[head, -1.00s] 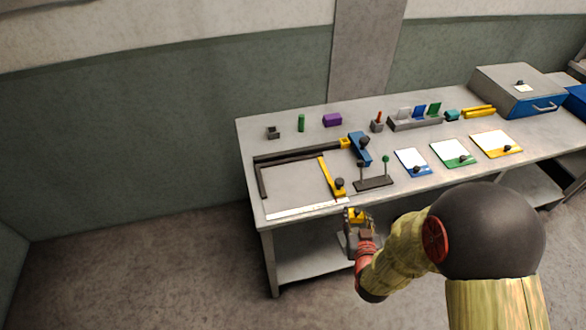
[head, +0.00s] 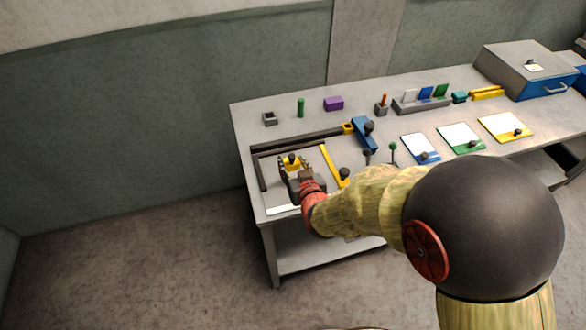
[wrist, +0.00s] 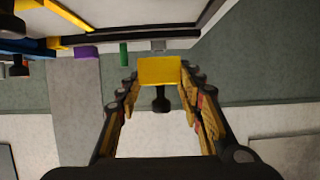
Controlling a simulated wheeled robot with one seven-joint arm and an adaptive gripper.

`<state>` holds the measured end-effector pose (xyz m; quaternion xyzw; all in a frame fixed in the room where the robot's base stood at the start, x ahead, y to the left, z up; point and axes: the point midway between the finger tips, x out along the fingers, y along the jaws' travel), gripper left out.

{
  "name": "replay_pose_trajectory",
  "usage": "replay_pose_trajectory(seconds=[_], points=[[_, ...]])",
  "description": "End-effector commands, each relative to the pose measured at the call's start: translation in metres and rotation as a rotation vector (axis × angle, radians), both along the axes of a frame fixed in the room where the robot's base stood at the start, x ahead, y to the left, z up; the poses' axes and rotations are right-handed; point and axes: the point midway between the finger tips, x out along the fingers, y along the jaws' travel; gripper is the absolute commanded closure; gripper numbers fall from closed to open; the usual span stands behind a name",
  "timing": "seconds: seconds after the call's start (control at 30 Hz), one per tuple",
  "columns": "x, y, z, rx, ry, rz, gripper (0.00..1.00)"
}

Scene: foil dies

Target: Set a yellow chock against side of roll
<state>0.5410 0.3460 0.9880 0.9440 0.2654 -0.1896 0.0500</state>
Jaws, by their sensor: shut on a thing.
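A yellow chock (head: 291,164) with a dark knob is held in my gripper (head: 296,169), over the framed area at the left of the table. In the wrist view the chock (wrist: 160,71) sits between the fingertips of my gripper (wrist: 159,82), its black knob pointing down the picture. The fingers close on its two sides. In the head view the chock's lower side is partly hidden by my gripper.
A dark L-shaped frame (head: 297,142), a yellow bar with a knob (head: 331,163) and a white strip (head: 284,209) bound the area under my gripper. A blue clamp-like piece (head: 362,132), a purple block (head: 334,103) and knobbed coloured plates (head: 420,146) stand around it.

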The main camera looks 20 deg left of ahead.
Motion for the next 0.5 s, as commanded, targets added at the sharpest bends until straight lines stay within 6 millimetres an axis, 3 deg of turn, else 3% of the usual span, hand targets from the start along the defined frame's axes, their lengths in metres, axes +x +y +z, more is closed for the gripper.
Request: replay_pose_trajectory(seconds=[0.07,0.3,0.5], points=[[0.019,0.003,-0.011,0.0,0.0,-0.002,0.9],[0.048,0.011,-0.051,-0.001,0.001,-0.001,0.9],[0.058,0.013,-0.06,0.001,-0.001,0.0,0.9]])
